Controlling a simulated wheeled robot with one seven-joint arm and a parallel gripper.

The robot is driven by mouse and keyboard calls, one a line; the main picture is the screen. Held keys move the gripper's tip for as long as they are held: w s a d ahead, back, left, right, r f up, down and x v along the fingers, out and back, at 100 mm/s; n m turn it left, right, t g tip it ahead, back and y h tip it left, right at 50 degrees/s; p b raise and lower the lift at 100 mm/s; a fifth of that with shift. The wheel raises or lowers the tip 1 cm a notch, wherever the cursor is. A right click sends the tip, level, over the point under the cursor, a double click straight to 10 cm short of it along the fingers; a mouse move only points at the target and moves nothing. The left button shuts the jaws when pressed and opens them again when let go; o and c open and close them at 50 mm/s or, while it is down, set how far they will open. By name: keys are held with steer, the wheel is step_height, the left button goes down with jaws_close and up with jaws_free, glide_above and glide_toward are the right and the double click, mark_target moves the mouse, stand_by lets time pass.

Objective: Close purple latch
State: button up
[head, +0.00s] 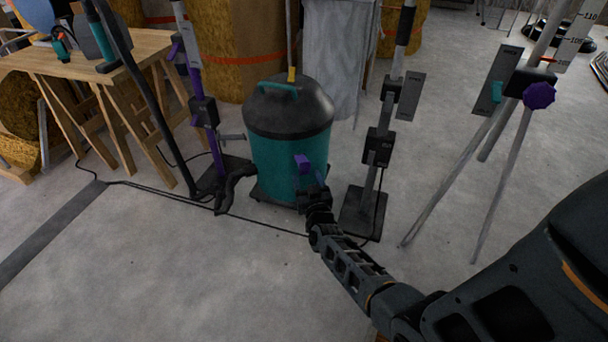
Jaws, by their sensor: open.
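A purple latch (302,163) shows on the front of a teal canister vacuum (275,165) with a black domed lid (290,108). The latch looks like a small block that sticks out from the body; its exact angle is hard to tell. My gripper (313,190) is open, just below and slightly right of the latch, in front of the lower right of the canister. My gripper hides part of the canister there. Whether my fingers touch the latch cannot be told from this view.
A black stand (365,212) is close on the right of the canister, and a purple-and-black stand (205,120) with a hose is on its left. A tripod with a purple knob (538,95) stands further right. A cable crosses the floor.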

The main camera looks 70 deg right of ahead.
mark_target(304, 172)
steer(key=shift+b+x, duration=0.6)
steer(key=shift+x, duration=1.5)
jaws_close()
